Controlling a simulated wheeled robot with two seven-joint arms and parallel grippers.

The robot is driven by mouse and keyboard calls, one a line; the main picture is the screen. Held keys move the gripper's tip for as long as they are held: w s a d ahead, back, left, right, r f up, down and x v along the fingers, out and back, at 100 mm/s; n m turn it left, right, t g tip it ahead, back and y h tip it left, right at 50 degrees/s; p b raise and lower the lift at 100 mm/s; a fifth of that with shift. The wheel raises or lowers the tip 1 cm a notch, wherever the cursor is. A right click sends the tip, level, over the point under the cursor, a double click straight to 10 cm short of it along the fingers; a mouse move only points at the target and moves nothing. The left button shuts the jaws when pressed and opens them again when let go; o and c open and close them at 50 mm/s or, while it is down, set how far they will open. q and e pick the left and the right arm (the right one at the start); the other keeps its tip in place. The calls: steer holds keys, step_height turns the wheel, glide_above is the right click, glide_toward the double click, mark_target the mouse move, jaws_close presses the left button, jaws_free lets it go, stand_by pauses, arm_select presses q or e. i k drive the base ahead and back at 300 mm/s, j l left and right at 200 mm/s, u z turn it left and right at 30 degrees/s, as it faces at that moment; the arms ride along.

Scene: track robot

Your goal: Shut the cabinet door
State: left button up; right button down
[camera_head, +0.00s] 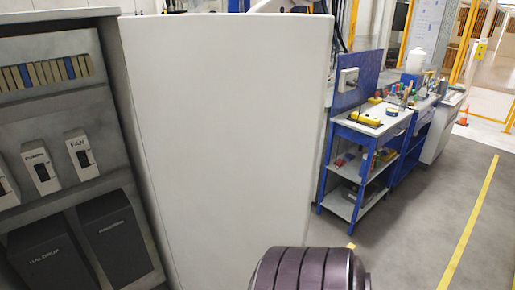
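The cabinet (58,45) stands at the left with its front open. Inside it I see a row of terminal blocks (45,72), small switch units labelled in part "PUMP" and "FAN" (80,152), and dark boxes (113,228) below. The white cabinet door (232,130) stands wide open, swung out to the right of the opening, and fills the middle of the view. A dark ribbed rounded part, seemingly a link of my own arm, shows at the bottom edge in front of the door's lower right. Neither gripper is in view.
A blue workbench (352,133) with shelves and tools stands to the right behind the door. More benches, a white bottle (415,61) and an orange cone (463,116) lie farther back. The grey floor (415,225) at the right is clear, with a yellow line (468,225).

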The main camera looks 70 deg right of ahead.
mark_target(230, 107)
steer(key=k+l, duration=0.15)
steer(key=l, duration=0.25)
steer(key=k+l, duration=0.15)
steer(key=l, duration=0.3)
steer(key=k+l, duration=0.15)
steer(key=l, duration=0.25)
steer(key=k+l, duration=0.1)
steer(key=l, duration=0.3)
steer(key=k+l, duration=0.15)
steer(key=l, duration=0.3)
steer(key=k+l, duration=0.15)
steer(key=l, duration=0.25)
